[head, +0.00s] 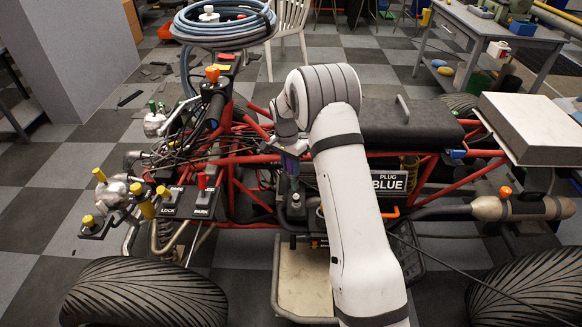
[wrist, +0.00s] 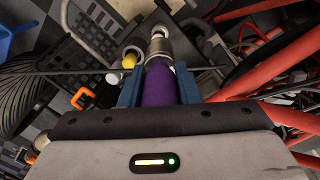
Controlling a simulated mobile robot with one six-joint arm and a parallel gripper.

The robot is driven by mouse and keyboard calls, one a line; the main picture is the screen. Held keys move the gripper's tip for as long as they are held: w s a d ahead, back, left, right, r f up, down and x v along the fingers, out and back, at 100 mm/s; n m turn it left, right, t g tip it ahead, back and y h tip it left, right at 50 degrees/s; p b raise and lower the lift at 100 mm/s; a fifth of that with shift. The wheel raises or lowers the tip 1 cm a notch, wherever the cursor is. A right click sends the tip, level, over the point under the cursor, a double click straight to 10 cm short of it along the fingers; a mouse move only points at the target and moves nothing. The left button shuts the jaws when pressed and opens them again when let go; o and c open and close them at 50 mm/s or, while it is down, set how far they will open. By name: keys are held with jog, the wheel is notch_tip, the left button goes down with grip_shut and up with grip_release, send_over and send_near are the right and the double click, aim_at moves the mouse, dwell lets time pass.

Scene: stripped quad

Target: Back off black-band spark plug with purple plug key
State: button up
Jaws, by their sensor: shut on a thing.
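My gripper (wrist: 158,84) is shut on the purple plug key (wrist: 158,90), with a blue finger on each side of its purple body. In the head view my gripper (head: 291,158) is low over the engine, in the middle of the red-framed quad, and my arm covers part of the area.
Red frame tubes (wrist: 285,62) run close on the right in the wrist view. A yellow-and-white part (wrist: 129,60) and an orange hook (wrist: 80,98) lie to the left. In the head view a "PLUG BLUE" sign (head: 389,182) stands right of my arm, below the black seat (head: 415,122).

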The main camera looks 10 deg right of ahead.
jog(key=shift+r, duration=0.15)
jog(key=shift+w+a+r+p, duration=0.1)
jog(key=shift+r+p, duration=0.5)
jog(key=shift+r, duration=0.4)
jog(key=shift+w+a+r+p, duration=0.1)
jog(key=shift+r+p, duration=0.45)
jog(key=shift+r, duration=0.4)
